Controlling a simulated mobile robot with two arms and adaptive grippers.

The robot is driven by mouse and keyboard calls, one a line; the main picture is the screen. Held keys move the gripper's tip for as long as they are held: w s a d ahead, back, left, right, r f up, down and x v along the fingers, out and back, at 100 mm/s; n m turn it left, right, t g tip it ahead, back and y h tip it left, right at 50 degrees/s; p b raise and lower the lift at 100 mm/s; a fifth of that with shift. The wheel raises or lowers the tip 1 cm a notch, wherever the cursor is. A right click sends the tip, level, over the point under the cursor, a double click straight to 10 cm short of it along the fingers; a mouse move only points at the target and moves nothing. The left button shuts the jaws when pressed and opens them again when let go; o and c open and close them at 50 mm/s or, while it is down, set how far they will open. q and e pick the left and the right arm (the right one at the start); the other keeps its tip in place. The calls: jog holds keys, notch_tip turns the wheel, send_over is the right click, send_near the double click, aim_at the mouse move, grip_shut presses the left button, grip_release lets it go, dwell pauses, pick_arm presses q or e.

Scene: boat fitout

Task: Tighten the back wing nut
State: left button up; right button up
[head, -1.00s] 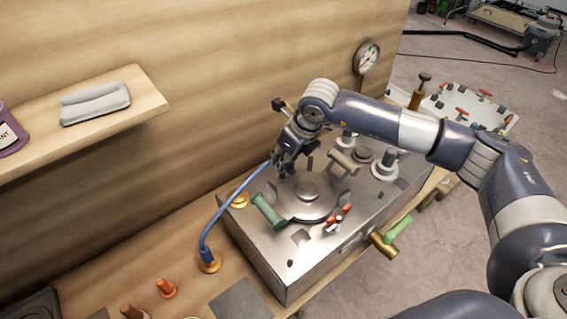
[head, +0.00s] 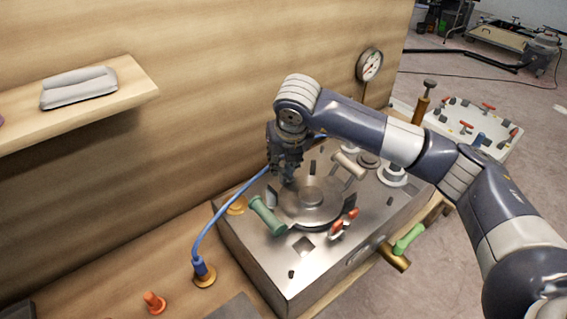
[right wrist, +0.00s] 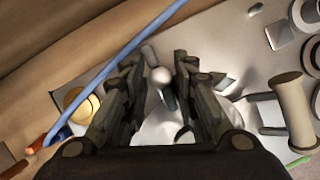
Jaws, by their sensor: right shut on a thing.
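The round metal lid (head: 318,211) lies on top of the steel box (head: 262,258). My right gripper (head: 287,180) points down at the lid's back edge. In the right wrist view the same gripper (right wrist: 160,98) has a finger on each side of the back wing nut (right wrist: 161,77) and is shut on it. A rounded grey tip shows between the fingers. The nut's lower part is mostly hidden, and in the head view the fingers cover it. My left gripper is not in view.
A green handle (head: 267,216) and a beige handle (head: 348,165) flank the lid, with red-tipped parts (head: 345,222) in front. A blue hose (head: 219,214) curves close behind my right gripper. The wooden wall (head: 220,70) stands behind the box.

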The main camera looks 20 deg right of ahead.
jog(key=shift+o, duration=0.2)
jog(key=shift+s+f, duration=0.1)
jog(key=shift+f, duration=0.05)
jog(key=o, duration=0.9)
jog(key=v, duration=1.2)
